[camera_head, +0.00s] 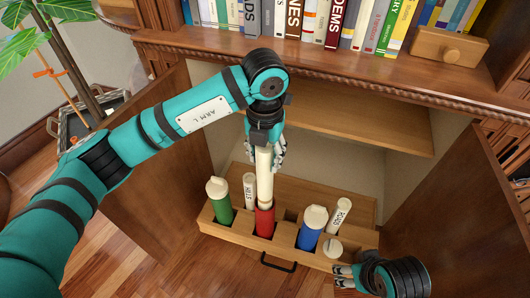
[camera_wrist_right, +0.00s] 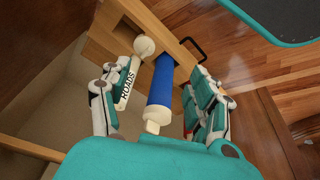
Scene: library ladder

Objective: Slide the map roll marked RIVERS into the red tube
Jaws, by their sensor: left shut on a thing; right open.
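My left gripper (camera_head: 265,158) is shut on a cream map roll (camera_head: 264,182) and holds it upright over the red tube (camera_head: 264,222). The roll's lower end meets the mouth of the tube; I cannot tell how far inside it is. No lettering shows on this roll, so its mark cannot be read. The red tube stands in a compartment of the wooden rack (camera_head: 235,234). My right gripper (camera_head: 343,276) is open and empty at the rack's front right corner. In the right wrist view its spread fingers (camera_wrist_right: 160,72) frame the blue tube.
The rack also holds a green tube (camera_head: 221,207), a blue tube (camera_head: 310,236), a HILLS roll (camera_head: 250,190), a ROADS roll (camera_head: 338,216) and a short cream roll end (camera_head: 333,247). Open cabinet doors (camera_head: 467,185) flank it. A shelf (camera_head: 365,122) lies behind.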

